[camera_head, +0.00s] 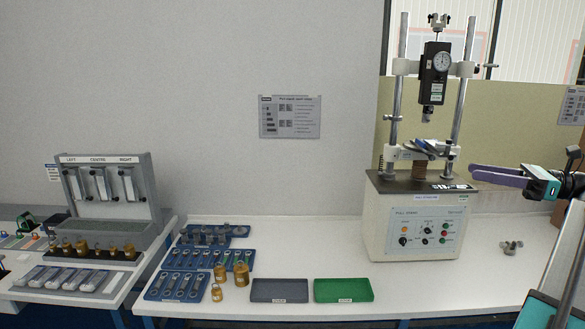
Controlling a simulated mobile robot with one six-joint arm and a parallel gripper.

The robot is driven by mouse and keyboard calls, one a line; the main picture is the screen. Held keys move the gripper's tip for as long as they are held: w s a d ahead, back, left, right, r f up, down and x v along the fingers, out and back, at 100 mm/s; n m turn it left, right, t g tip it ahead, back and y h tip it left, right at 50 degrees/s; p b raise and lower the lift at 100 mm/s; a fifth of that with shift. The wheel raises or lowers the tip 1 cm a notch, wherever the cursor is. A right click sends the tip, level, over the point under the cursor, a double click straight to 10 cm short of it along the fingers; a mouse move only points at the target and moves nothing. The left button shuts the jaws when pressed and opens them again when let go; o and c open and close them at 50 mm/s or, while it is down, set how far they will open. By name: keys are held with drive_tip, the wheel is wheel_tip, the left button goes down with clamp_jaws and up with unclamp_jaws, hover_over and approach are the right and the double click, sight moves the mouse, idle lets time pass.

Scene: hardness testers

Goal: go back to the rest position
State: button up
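My gripper (474,172) is at the right of the head view, just right of the pull tester (412,232). Its long purple fingers point left, towards the tester's base. The fingers are seen nearly edge-on and overlap, so I cannot tell whether they are apart or together. No held object shows between them. The gripper is in the air above the white table (470,287), with my arm coming in from the right edge.
Trays in grey (279,290) and green (343,290) lie at the table's front. Blue holders (175,286) and brass weights (241,274) are left of them. A grey three-station rack (112,190) stands further left. A small metal part (510,247) lies below my gripper.

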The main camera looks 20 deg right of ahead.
drive_tip(key=w+a+f+g+y+b, duration=0.1)
drive_tip(key=w+a+f+g+y, duration=0.15)
drive_tip(key=w+a+f, duration=0.8)
drive_tip(key=w+a+f+g+y+b, duration=0.1)
drive_tip(key=w+a+f+g, duration=0.2)
drive_tip(key=w+a+f, duration=0.75)
drive_tip(key=s+a+f+n+g+h, duration=0.1)
drive_tip(key=s+a+f+g, duration=0.15)
drive_tip(key=a+f, duration=1.2)
drive_tip(key=s+a+f+n+g+h, duration=0.1)
drive_tip(key=s+a+f+g, duration=0.15)
drive_tip(key=a+f, duration=1.25)
drive_tip(key=s+a+f+n+g+h+b, duration=0.1)
drive_tip(key=s+a+f+n+g+h, duration=0.4)
drive_tip(key=s+f, duration=0.75)
drive_tip(key=s+a+f+n+g+h+b, duration=0.1)
drive_tip(key=s+a+f+n+g, duration=0.1)
drive_tip(key=s+a+f, duration=1)
drive_tip(key=s+d+f+n+g+h, duration=0.2)
drive_tip(key=s+d+f+n+h, duration=0.3)
drive_tip(key=s+d+f+n, duration=0.5)
drive_tip(key=d+f+n+t+h, duration=0.1)
drive_tip(key=d+f+n+h, duration=0.2)
drive_tip(key=d+n, duration=0.4)
drive_tip(key=shift+s+d+f+n+t+h, duration=0.2)
drive_tip(key=shift+d+n+t+h, duration=0.15)
drive_tip(key=shift+n+h, duration=0.25)
